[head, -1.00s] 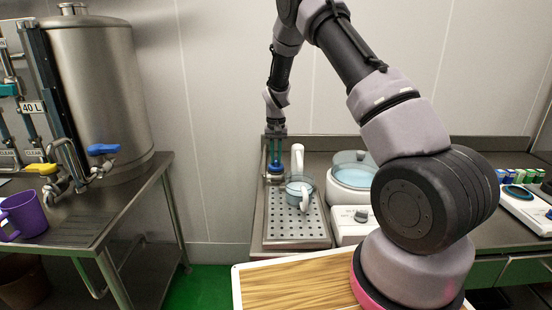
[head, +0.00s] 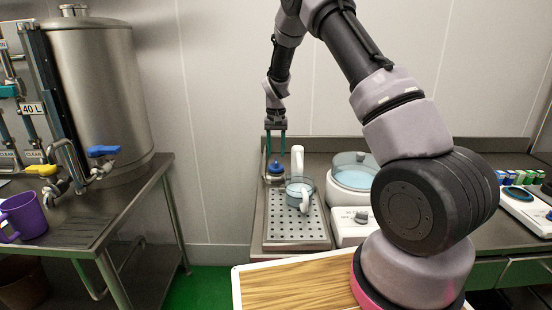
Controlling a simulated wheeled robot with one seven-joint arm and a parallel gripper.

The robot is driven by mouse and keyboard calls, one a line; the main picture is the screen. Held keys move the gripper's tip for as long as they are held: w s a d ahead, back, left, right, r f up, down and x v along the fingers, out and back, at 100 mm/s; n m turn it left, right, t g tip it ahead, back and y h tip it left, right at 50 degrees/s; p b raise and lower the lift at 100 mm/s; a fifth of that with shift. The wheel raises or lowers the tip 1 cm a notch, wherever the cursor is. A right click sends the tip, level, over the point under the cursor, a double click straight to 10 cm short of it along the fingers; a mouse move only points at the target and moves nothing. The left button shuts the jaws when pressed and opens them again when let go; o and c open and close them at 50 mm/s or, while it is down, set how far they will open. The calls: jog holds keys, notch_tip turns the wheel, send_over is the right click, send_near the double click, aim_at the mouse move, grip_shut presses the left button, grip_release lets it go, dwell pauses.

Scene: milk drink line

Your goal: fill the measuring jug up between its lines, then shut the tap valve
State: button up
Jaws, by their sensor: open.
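The measuring jug (head: 293,187) is clear and bluish, with a white handle on its near side. It stands upright on the perforated drip tray (head: 290,228), in front of a white upright piece (head: 298,157) that looks like the tap's spout. The liquid level and the jug's lines are too small to read. The blue tap valve knob (head: 276,168) is at the back left of the tray. My gripper (head: 276,156) points down just above the knob. Its green fingers are apart, with nothing visible held between them.
A white appliance with a clear bluish bowl (head: 354,171) stands right of the tray. A wooden board (head: 290,285) lies in front. At left are a steel tank (head: 100,90) with yellow and blue valves and a purple jug (head: 25,215). My arm hides part of the right counter.

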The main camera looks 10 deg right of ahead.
notch_tip(320, 180, up, 7)
dwell(0.3)
notch_tip(320, 180, up, 12)
jog(key=f+t+y, duration=0.1)
send_over(276, 161)
jog(key=s+d, duration=0.2)
jog(key=s, duration=0.3)
jog(key=s+d+r+m+t, duration=0.1)
jog(key=s+d+r+t, duration=0.1)
jog(key=s+r, duration=0.7)
jog(key=s+d+r+t, duration=0.1)
jog(key=s+r+t, duration=0.1)
jog(key=s, duration=0.9)
jog(key=s+d+r+t+y, duration=0.1)
jog(key=s+r+t, duration=0.1)
jog(key=s, duration=0.9)
jog(key=shift+r+m, duration=0.4)
jog(key=shift+r, duration=0.15)
